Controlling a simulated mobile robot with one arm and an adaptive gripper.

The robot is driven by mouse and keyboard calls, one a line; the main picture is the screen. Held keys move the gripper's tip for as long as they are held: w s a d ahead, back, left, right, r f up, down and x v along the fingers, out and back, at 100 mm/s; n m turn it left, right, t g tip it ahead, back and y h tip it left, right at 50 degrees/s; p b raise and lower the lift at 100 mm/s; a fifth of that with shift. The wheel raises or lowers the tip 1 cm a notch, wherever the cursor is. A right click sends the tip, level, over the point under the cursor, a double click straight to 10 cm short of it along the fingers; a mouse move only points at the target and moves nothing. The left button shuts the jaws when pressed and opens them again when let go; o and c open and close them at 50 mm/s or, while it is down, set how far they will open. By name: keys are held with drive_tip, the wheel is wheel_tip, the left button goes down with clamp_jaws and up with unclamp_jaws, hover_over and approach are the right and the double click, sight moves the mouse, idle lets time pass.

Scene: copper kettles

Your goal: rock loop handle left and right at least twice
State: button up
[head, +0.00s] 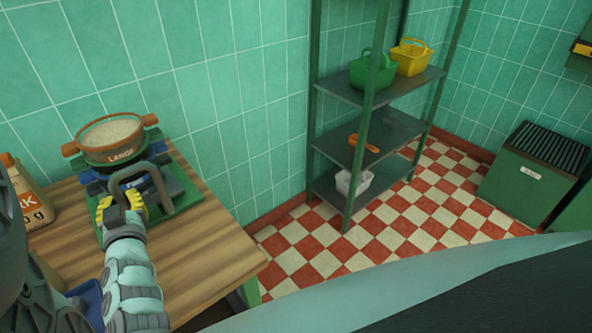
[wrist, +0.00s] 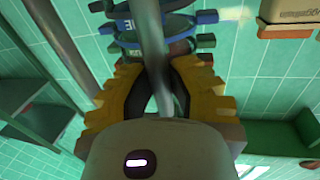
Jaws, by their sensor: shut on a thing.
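The dark grey loop handle (head: 150,168) rises at the front right of a sieve stack on the wooden counter in the head view. My gripper (head: 122,205), with yellow fingers, is shut on the handle's near left side. In the wrist view the grey handle bar (wrist: 153,50) runs between the fingers of my gripper (wrist: 155,80). The top sieve (head: 110,137) is brown-orange, marked "LARGE", and holds pale grains. Blue and green sieve rings (wrist: 165,22) sit below it. My gripper and arm hide part of the handle's base.
A green base tray (head: 185,198) lies under the stack. A paper bag (head: 30,200) stands at the counter's left. The counter's right part (head: 215,255) is bare. A metal shelf rack (head: 345,150) with baskets and a green bin (head: 532,175) stand beyond, on a checkered floor.

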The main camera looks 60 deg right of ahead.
clamp_jaws()
drive_tip(key=shift+w+a+f+n, duration=0.2)
drive_tip(key=shift+a+f+n, duration=0.15)
drive_tip(key=shift+a+n, duration=0.45)
drive_tip(key=shift+d, duration=0.15)
drive_tip(key=o, duration=0.8)
unclamp_jaws()
drive_tip(key=shift+v, duration=3.8)
